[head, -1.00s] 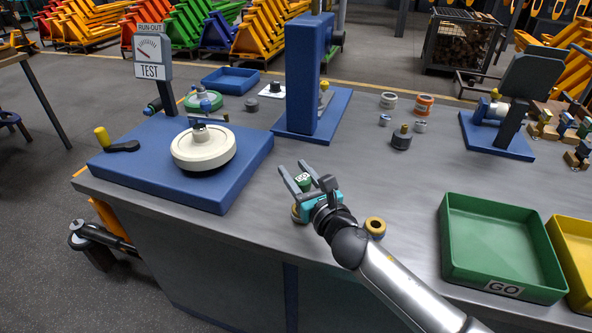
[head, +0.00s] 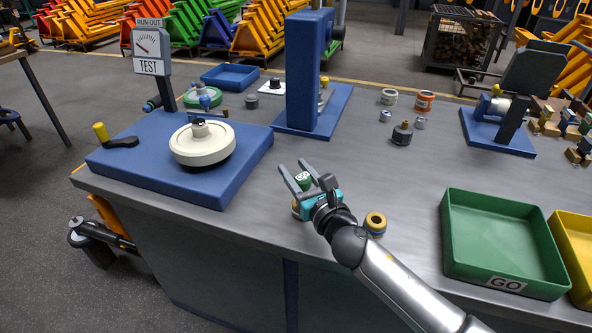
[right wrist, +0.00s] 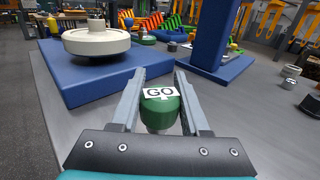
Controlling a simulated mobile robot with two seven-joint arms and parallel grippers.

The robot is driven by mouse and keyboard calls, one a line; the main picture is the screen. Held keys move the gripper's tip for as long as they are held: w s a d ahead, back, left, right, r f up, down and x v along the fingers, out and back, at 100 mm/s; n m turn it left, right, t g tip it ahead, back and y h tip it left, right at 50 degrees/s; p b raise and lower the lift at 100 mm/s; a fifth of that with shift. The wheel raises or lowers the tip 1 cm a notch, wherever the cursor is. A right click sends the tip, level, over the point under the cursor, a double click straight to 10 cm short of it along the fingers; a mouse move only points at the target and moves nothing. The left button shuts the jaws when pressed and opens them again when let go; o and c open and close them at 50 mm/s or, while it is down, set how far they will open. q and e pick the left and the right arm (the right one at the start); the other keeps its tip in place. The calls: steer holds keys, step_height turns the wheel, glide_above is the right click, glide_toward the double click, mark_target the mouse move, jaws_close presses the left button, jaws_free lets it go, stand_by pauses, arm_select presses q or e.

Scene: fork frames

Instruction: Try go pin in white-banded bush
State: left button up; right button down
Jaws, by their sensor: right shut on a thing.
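The go pin (head: 304,178) has a green head with a white GO label. My right gripper (head: 295,172) is shut on it above the front part of the bench. In the right wrist view the green go pin (right wrist: 160,108) sits between the two grey fingers (right wrist: 157,95); its lower end is hidden. A bush with a white band (head: 389,97) stands at the back of the bench, right of the blue column and well away from the gripper. My left gripper is not in view.
A brass-topped bush (head: 376,222) stands right of my gripper; another brass piece (head: 296,210) is partly hidden beneath it. An orange-banded bush (head: 424,101) stands at the back. A blue column (head: 308,75), green GO tray (head: 500,235) and run-out tester (head: 180,165) stand around.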

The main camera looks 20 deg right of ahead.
steer(key=shift+f+b, duration=1.05)
steer(key=shift+f, duration=0.25)
steer(key=shift+r, duration=0.25)
stand_by(0.6)
steer(key=shift+r+p, duration=1.4)
steer(key=shift+p, duration=0.35)
step_height(320, 180, up, 5)
steer(key=p, duration=0.5)
stand_by(0.3)
